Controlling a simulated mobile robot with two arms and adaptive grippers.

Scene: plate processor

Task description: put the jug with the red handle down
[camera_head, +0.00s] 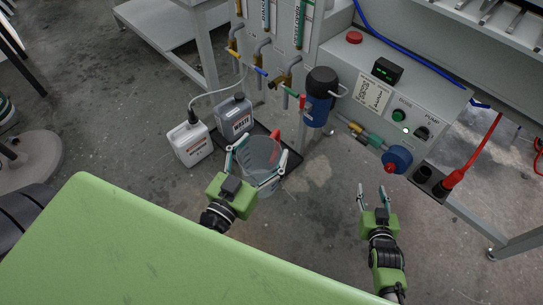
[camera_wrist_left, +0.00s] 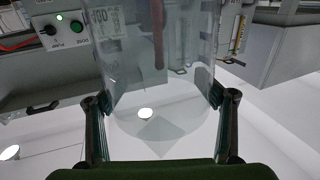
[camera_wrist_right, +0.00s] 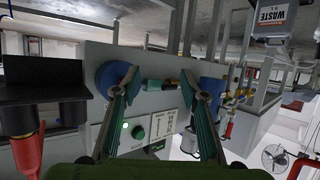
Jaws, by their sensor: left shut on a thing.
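The clear jug (camera_head: 261,153) with the red handle (camera_head: 276,135) is between the fingers of my left gripper (camera_head: 260,164), which is shut on its sides. In the left wrist view the clear wall of the jug (camera_wrist_left: 155,85) fills the space between the fingers, and the red handle (camera_wrist_left: 158,35) shows on its far side. In the head view the jug overlaps a dark tray on the floor; I cannot tell its exact height. My right gripper (camera_head: 374,188) is open and empty, below the machine's panel; its spread fingers also show in the right wrist view (camera_wrist_right: 160,76).
A grey waste container (camera_head: 234,120) and a white container (camera_head: 190,143) stand just left of the jug. The machine (camera_head: 385,95) with a blue filter housing (camera_head: 319,105) is to the right. A green surface (camera_head: 130,245) fills the lower left. Floor between the grippers is clear.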

